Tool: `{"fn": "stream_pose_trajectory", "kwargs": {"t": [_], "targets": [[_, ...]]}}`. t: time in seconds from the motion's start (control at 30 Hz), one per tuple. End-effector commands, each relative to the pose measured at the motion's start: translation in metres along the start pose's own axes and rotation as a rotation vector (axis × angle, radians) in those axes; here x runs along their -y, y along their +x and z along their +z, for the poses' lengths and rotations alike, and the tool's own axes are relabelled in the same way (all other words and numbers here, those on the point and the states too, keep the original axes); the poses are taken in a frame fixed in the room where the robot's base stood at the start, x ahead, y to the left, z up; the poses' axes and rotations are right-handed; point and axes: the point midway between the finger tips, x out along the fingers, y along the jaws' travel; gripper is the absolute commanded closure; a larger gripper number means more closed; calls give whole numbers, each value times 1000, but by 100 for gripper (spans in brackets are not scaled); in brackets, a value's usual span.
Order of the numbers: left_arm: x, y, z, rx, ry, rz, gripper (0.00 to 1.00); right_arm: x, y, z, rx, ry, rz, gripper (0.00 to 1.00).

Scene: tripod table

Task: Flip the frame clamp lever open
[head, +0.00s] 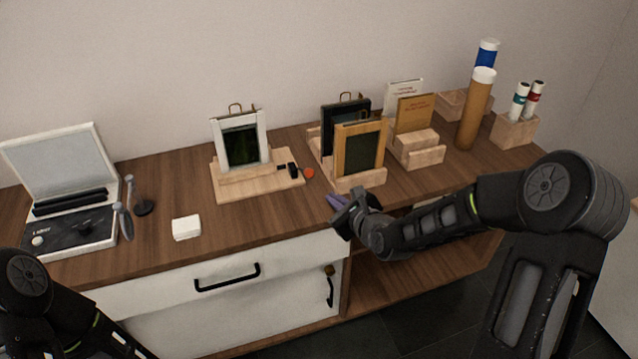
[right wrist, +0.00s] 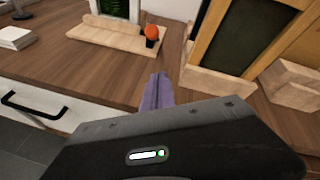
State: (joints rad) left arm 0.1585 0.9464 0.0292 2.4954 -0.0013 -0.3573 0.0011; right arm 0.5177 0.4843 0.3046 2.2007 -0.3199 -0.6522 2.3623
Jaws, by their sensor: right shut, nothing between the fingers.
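The frame clamp is a small black fitting (head: 292,169) on the right end of a pale wooden base (head: 230,190). Its lever ends in an orange-red knob (head: 309,173), which sticks out to the right at the base's edge. A white-edged frame (head: 240,141) stands upright in that base. In the right wrist view the knob (right wrist: 152,31) shows beyond my fingertips. My right gripper (head: 338,201) has purple fingers, shut and empty, in front and to the right of the knob, apart from it. The fingers also show in the right wrist view (right wrist: 157,93). My left gripper is out of view.
A wooden-framed picture (head: 361,150) in its stand is close behind my right gripper. Book and tube holders stand farther right. A white block (head: 186,227) and an open case (head: 60,165) are at the left. The tabletop (head: 265,220) before the base is clear.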

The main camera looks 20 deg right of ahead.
Motion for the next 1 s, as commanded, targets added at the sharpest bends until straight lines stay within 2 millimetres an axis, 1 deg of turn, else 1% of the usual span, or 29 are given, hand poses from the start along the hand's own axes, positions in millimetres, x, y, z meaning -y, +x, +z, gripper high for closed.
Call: {"fn": "stream_pose_trajectory", "kwargs": {"t": [0.03, 0.17, 0.2, 0.23, 0.4, 0.53, 0.87, 1.0], "targets": [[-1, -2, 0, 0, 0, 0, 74, -2, 11, 1, 0, 0, 4, 100], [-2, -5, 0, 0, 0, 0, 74, -1, 37, 1, 0, -1, 2, 100], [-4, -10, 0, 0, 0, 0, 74, 0, 37, 12, 3, -4, 1, 100], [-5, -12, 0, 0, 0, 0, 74, 0, 38, 18, 4, -5, 2, 100], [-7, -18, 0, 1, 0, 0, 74, 0, 42, 35, 1, -2, 1, 100], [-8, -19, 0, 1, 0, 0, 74, 0, 44, 39, 0, -1, 0, 100], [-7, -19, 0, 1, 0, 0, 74, 0, 44, 39, 0, -1, 0, 100], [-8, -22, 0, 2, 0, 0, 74, 0, 41, 40, -7, 0, 3, 100]]}}
